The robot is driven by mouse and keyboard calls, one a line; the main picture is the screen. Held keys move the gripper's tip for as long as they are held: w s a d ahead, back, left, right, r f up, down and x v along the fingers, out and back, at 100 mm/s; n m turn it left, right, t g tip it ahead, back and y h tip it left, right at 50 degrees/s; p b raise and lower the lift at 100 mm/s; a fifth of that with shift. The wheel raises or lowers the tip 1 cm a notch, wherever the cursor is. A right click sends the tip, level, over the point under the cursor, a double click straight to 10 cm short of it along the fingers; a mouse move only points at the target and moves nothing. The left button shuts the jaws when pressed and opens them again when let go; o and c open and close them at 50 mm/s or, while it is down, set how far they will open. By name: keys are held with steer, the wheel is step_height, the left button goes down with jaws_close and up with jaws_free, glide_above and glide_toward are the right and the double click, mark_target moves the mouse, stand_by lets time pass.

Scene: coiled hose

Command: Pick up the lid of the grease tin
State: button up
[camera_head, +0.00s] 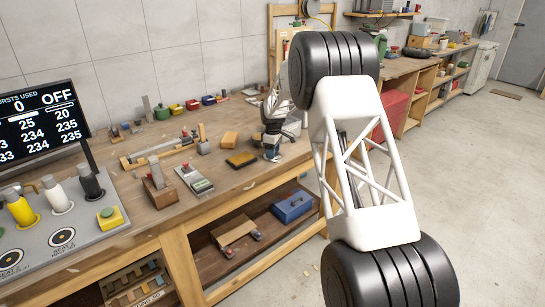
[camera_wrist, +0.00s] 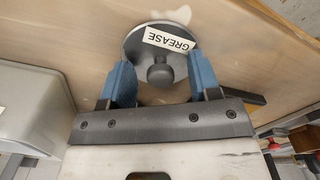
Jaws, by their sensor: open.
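In the wrist view, the round grey lid of the grease tin (camera_wrist: 138,48) is seen from above, with a white label reading GREASE and a round knob (camera_wrist: 160,75). My gripper (camera_wrist: 160,70) is open. Its two blue fingers stand on either side of the knob, with gaps between them and it. The fingertips overlap the lid's lower edge in the picture; I cannot tell whether they touch it. The tin's body is hidden below the lid. In the head view, the tin cannot be made out clearly.
A grey box (camera_wrist: 30,105) stands left of my gripper in the wrist view. In the head view, the wooden workbench (camera_head: 170,230) carries several tools, blocks and small containers. A control panel (camera_head: 70,225) with coloured levers is at the left. Floor (camera_head: 480,170) is clear at the right.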

steer(key=shift+c, duration=0.5)
steer(key=c, duration=0.9)
steer(key=shift+r, duration=0.15)
steer(key=shift+r, duration=0.4)
step_height(320, 180, up, 3)
steer(key=shift+f, duration=0.1)
steer(key=s+d, duration=0.1)
steer(key=s, duration=0.4)
steer(key=s+d, duration=0.1)
steer(key=s, duration=0.4)
steer(key=s+d+r, duration=0.1)
steer(key=s+d, duration=0.1)
steer(key=s, duration=0.3)
steer(key=shift+s+d, duration=0.1)
steer(key=shift+s, duration=0.1)
